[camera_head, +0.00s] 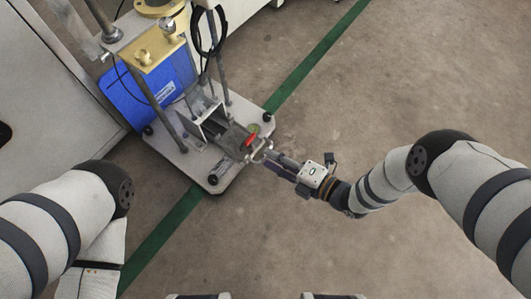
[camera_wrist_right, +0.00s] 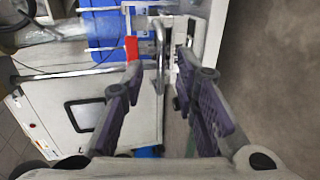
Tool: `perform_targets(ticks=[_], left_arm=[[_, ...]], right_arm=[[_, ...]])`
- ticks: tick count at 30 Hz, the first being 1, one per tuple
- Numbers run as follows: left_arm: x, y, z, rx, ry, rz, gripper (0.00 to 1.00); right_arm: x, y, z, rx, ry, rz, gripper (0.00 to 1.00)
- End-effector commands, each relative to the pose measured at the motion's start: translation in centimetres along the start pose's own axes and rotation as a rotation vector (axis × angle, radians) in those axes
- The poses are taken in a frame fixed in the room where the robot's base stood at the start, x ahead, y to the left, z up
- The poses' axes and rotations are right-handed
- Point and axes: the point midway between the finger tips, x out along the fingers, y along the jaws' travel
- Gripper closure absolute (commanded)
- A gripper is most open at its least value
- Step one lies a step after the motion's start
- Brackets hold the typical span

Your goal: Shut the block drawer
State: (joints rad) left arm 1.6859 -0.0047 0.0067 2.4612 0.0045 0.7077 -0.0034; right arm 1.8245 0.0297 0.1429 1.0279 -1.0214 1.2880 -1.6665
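The block drawer (camera_head: 234,139) is a grey metal tray pulled out at the front of the test machine, with a red lever (camera_head: 250,140) near its front end. In the right wrist view the red lever (camera_wrist_right: 131,48) and a thin metal handle (camera_wrist_right: 159,45) show ahead of the fingertips. My right gripper (camera_head: 268,157) is at the drawer's front end, reaching in from the right. In the right wrist view its purple-padded fingers (camera_wrist_right: 160,65) are spread, with the handle seen between their tips. Contact cannot be told. My left gripper is out of view; only my left arm shows.
The machine stands on a pale base plate (camera_head: 213,183) with upright metal posts and a blue panel (camera_head: 150,92) behind. A black cable (camera_head: 208,35) hangs near the top. A pale cabinet (camera_head: 50,100) stands at left. The floor (camera_head: 390,70) to the right is clear.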

Motion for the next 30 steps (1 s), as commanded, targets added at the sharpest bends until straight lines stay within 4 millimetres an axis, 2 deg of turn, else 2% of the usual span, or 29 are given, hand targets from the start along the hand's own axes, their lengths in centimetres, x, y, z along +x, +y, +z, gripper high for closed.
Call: perform_targets(ticks=[3, 6, 14, 15, 18, 19, 26, 30], left_arm=[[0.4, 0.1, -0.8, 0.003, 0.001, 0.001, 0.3], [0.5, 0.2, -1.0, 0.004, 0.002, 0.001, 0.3], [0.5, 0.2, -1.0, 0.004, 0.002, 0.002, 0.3], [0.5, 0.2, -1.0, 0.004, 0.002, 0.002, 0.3], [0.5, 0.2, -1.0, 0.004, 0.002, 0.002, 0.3], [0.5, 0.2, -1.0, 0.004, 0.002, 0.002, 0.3], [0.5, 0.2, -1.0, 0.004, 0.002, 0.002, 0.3], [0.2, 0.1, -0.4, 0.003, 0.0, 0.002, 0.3]], right_arm=[[2.1, -0.2, 0.0, 0.0, 0.001, 0.001, 0.73], [3.0, -0.1, 0.0, 0.0, -0.001, -0.001, 0.73], [3.3, 0.0, 0.0, 0.002, 0.0, -0.002, 0.73], [3.3, 0.0, 0.0, 0.002, 0.0, -0.002, 0.75], [3.3, 0.0, 0.0, 0.002, 0.0, -0.002, 0.98], [3.3, 0.0, 0.0, 0.002, 0.0, -0.002, 1.0], [3.3, 0.0, -0.1, 0.002, 0.0, -0.002, 1.0], [3.6, 0.1, -1.6, 0.006, 0.003, -0.003, 1.0]])
